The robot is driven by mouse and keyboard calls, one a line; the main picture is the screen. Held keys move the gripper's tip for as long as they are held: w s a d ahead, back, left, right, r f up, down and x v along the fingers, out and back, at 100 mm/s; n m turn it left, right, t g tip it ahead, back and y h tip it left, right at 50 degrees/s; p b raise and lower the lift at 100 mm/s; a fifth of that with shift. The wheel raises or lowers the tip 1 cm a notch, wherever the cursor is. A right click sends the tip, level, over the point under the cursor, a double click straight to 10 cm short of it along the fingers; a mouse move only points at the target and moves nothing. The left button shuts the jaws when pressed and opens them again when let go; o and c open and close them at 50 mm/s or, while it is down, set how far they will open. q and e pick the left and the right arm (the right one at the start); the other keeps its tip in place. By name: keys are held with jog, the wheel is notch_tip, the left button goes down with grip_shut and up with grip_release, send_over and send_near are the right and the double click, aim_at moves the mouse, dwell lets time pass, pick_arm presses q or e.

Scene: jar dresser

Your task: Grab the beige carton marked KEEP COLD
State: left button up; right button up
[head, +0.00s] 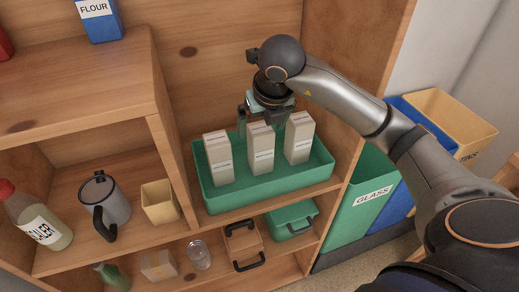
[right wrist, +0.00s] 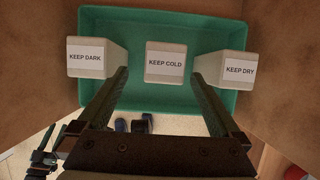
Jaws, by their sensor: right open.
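The beige carton marked KEEP COLD (right wrist: 165,62) is the middle one of three in the right wrist view, and its label reads clearly there. In the head view the middle carton (head: 261,150) stands upright in a green tray (head: 270,192). My right gripper (head: 266,117) is open at the top of the middle carton, partly behind it in the head view. In the right wrist view the right gripper's (right wrist: 161,75) fingers lie either side of the KEEP COLD carton, with gaps showing.
Similar cartons marked KEEP DARK (right wrist: 87,57) and KEEP DRY (right wrist: 238,69) flank it closely. The tray sits in a wooden shelf bay with a side wall (head: 357,100) at right and a divider at left.

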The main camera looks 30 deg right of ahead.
aim_at(260, 132)
jog(key=x, duration=0.8)
jog(key=shift+w+d, duration=0.2)
jog(key=shift+d, duration=0.1)
grip_shut()
dwell(0.5)
